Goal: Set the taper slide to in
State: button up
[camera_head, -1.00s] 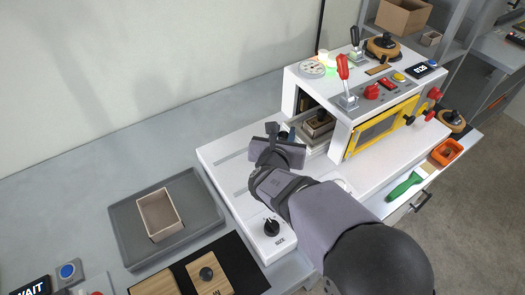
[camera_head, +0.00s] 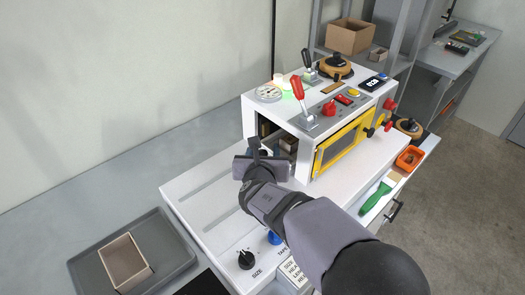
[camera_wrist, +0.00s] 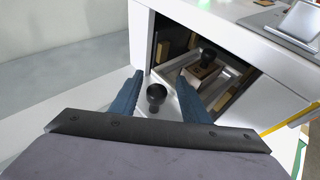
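My gripper (camera_head: 254,148) is at the open left end of the white machine (camera_head: 262,109). In the wrist view its two blue fingers (camera_wrist: 160,78) are spread apart. A black round knob (camera_wrist: 156,93) shows in the gap between them, with space on both sides. Whether this knob belongs to the taper slide I cannot tell. In the head view a label that seems to begin "TAPE" (camera_head: 284,250) is on the white base, beside a blue knob (camera_head: 274,237); my arm partly covers both.
Inside the machine a black knob (camera_wrist: 207,55) stands on a small brown box in a tray. A black SIZE knob (camera_head: 246,259) is on the base. A red-handled lever (camera_head: 298,94) stands on top. A grey tray holds an open box (camera_head: 126,261) at left.

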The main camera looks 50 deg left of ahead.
jog(key=shift+s, duration=0.15)
jog(key=shift+s+d+r, duration=0.15)
jog(key=shift+s+d, duration=0.15)
jog(key=shift+s, duration=0.05)
jog(key=b+v, duration=0.1)
jog(key=v, duration=0.5)
jog(key=shift+b, duration=0.3)
jog(key=shift+d+r, duration=0.1)
jog(key=shift+d, duration=0.05)
